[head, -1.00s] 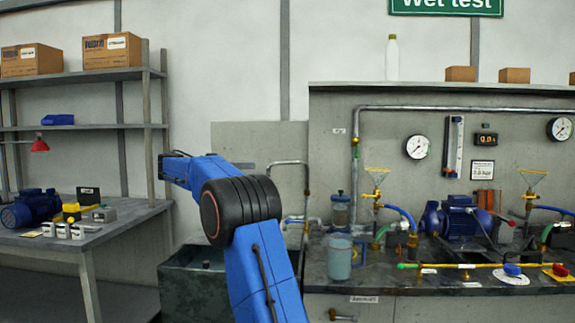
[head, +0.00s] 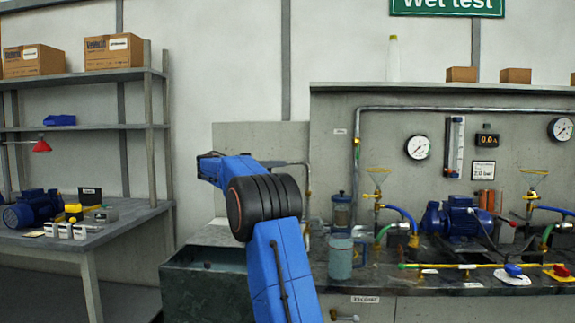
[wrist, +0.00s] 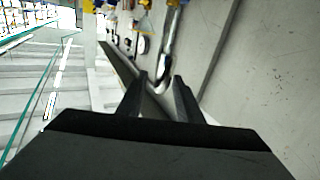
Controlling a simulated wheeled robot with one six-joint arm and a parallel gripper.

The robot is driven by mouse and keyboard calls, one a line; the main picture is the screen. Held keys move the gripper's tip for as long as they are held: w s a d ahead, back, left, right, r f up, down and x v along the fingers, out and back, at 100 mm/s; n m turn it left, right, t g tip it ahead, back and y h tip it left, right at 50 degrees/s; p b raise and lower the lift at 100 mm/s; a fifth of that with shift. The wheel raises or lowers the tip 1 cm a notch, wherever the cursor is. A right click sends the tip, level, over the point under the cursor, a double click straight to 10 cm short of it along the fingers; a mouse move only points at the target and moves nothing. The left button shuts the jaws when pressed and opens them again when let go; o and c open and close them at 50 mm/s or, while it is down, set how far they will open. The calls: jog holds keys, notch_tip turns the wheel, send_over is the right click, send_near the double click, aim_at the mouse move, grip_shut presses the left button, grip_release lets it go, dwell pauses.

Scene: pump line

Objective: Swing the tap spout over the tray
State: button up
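The tap spout (head: 305,182) is a bent metal pipe against the grey back panel, left of the bench. Its left end is hidden behind my arm in the head view. In the wrist view a shiny metal pipe (wrist: 171,45), likely the spout, runs down towards my gripper (wrist: 160,80). The two dark fingers stand apart, with the pipe's near end seen between or just beyond their tips. I cannot tell whether they touch it. A dark green open-topped basin (head: 205,285), perhaps the tray, stands below my arm.
The bench (head: 400,282) on the right carries a clear jar (head: 340,257), a blue pump (head: 460,218), hoses and a yellow rod (head: 440,266). A table (head: 110,240) with a blue motor (head: 35,207) stands left. The grey wall lies close beside my gripper.

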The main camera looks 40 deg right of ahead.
aim_at(288, 163)
jog(key=shift+x, duration=2.65)
grip_shut()
